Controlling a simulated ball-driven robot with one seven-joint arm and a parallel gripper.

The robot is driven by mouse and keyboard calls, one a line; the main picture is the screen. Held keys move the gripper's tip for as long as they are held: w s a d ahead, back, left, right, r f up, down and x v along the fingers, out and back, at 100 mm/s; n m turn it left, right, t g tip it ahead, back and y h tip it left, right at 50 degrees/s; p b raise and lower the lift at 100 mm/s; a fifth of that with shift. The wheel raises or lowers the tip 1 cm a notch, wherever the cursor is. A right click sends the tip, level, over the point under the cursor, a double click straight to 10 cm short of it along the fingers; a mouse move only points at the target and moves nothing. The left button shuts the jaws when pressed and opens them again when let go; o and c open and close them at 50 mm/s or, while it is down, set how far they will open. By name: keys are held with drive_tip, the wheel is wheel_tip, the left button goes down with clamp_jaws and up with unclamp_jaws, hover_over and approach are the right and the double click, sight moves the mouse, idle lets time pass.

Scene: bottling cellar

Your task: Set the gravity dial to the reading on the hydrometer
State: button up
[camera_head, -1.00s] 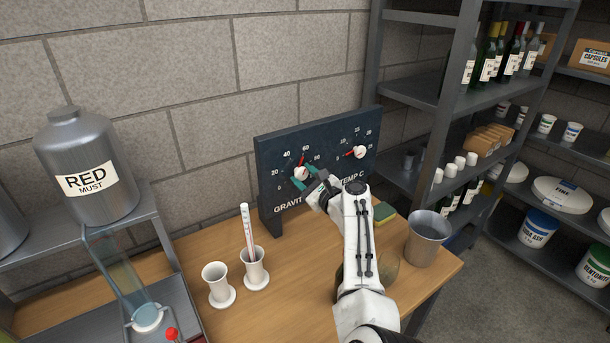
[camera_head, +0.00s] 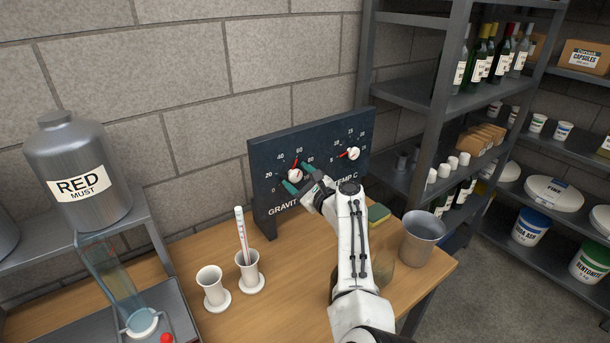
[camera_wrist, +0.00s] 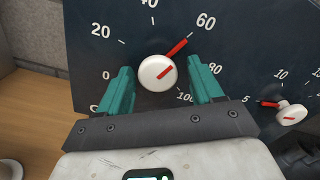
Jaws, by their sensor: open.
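The gravity dial has a white knob (camera_head: 295,175) on the dark board (camera_head: 263,215), which also shows in the wrist view (camera_wrist: 157,73). Its red pointer (camera_wrist: 176,47) points up and right, at about the 60 mark. My gripper (camera_wrist: 161,70) is open, with one teal finger on each side of the knob. I cannot tell whether either finger touches it. The hydrometer (camera_head: 241,230) stands slightly tilted in a white cylinder (camera_head: 250,273) on the bench. Its scale is too small to read.
The temperature dial's knob (camera_head: 353,153) is to the right on the same board. An empty white cylinder (camera_head: 213,288), a sponge (camera_head: 378,213) and a metal bucket (camera_head: 421,238) stand on the wooden bench (camera_head: 265,318). A shelf rack (camera_head: 412,92) is at the right.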

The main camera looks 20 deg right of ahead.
sight(291, 163)
wheel_tip(291, 163, up, 3)
drive_tip(key=shift+r+p, duration=0.1)
drive_tip(key=shift+p, duration=0.25)
drive_tip(key=s+r, duration=0.9)
drive_tip(key=s, duration=0.5)
drive_tip(key=shift+r, duration=0.15)
drive_tip(key=shift+o, duration=0.2)
